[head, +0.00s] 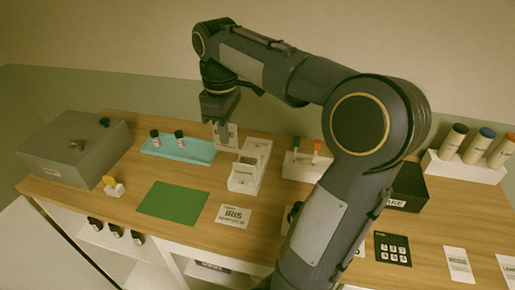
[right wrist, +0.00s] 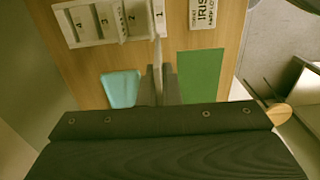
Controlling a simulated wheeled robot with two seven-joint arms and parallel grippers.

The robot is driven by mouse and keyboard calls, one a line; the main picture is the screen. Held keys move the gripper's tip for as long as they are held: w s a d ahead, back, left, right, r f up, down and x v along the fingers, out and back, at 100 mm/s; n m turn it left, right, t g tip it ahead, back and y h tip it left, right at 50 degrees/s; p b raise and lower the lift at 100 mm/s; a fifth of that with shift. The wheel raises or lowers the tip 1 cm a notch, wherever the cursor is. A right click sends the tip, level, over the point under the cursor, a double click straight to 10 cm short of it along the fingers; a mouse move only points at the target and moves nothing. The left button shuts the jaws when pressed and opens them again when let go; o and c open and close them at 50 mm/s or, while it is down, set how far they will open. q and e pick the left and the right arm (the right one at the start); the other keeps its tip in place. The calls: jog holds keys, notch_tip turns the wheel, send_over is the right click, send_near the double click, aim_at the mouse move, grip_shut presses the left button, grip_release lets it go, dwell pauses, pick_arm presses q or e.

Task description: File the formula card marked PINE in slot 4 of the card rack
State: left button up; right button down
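My right gripper (head: 221,128) points down beside the white card rack (head: 245,180), at its left and back. It is shut on a pale card (head: 232,136), held upright above the table; its lettering cannot be read. In the right wrist view, the gripper (right wrist: 157,88) shows the held card (right wrist: 158,45) as a thin edge. The rack (right wrist: 92,30) there bears the numbers 4, 3, 2, 1 from left to right, and the card's edge is near the 1 and 2 end. My left gripper is out of view.
A teal tray (head: 188,152) with two small bottles, a green mat (head: 174,201) and an IRIS card (head: 234,216) lie near the rack. A grey box (head: 73,154) stands at the left. More cards (head: 458,264) and a holder with large bottles (head: 463,166) are at the right.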

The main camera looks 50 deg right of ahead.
jog(key=s+d, duration=0.5)
jog(key=w+d+f+p, duration=0.1)
jog(key=w+d+f, duration=0.1)
jog(key=d, duration=0.1)
jog(key=w+d+f+p, duration=0.1)
jog(key=w+d+f, duration=0.1)
jog(key=d+f, duration=0.1)
jog(key=w+d+f+p, duration=0.1)
jog(key=w+d+f, duration=0.2)
jog(key=d, duration=0.1)
jog(key=shift+d+f, duration=0.15)
jog(key=shift+d, duration=0.05)
jog(key=shift+w+d+f, duration=0.2)
jog(key=shift+d+f, duration=0.1)
jog(key=shift+f, duration=0.15)
jog(key=f, duration=0.3)
jog(key=shift+w+d+f+p, duration=0.15)
jog(key=shift+d+f+p, duration=0.05)
jog(key=shift+p, duration=0.15)
jog(key=shift+f, duration=0.1)
